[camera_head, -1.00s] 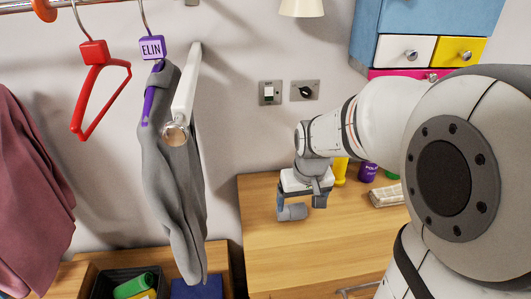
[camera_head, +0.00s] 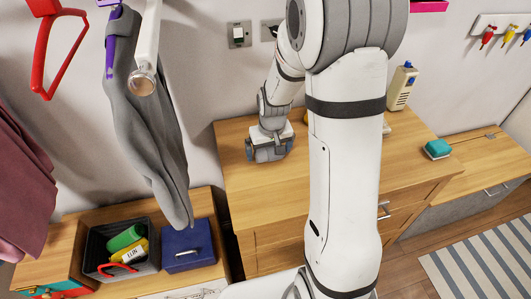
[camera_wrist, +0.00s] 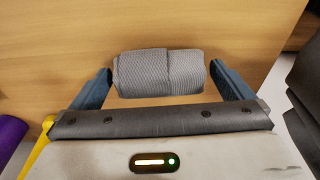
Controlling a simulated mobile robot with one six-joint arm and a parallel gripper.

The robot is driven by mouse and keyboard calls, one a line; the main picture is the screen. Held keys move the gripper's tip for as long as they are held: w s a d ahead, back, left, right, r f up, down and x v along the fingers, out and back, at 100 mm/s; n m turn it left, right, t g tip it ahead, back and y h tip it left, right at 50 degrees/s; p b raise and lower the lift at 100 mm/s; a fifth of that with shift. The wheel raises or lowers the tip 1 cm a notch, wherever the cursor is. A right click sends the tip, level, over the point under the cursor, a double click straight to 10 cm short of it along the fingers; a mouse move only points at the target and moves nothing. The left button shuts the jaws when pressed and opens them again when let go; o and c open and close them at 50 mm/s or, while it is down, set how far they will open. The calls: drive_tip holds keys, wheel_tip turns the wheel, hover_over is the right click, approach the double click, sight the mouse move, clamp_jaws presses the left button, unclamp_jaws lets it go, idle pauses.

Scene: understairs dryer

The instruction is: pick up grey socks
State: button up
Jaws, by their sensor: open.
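The grey socks (camera_wrist: 160,73) are a rolled, ribbed bundle lying on the wooden dresser top. In the wrist view they lie between the two blue fingers of my gripper (camera_wrist: 163,76), which are open. The left finger is close to the socks' left end, and the right finger is close to their right end. I cannot tell if either touches. In the head view my gripper (camera_head: 267,153) is low at the left part of the dresser top (camera_head: 270,190), and the socks are hard to tell apart from it.
Grey trousers (camera_head: 145,120) hang left of the dresser. Below them are a dark bin (camera_head: 92,262) with a green roll and a blue box (camera_head: 187,262). In the wrist view, purple (camera_wrist: 10,135) and yellow (camera_wrist: 42,140) things stand at the left.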

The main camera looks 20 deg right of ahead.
sight(269, 148)
drive_tip(key=shift+f, duration=0.25)
drive_tip(key=shift+c, duration=0.4)
drive_tip(key=c, duration=0.9)
wheel_tip(269, 148, up, 10)
drive_tip(key=shift+r, duration=0.1)
drive_tip(key=shift+s, duration=0.1)
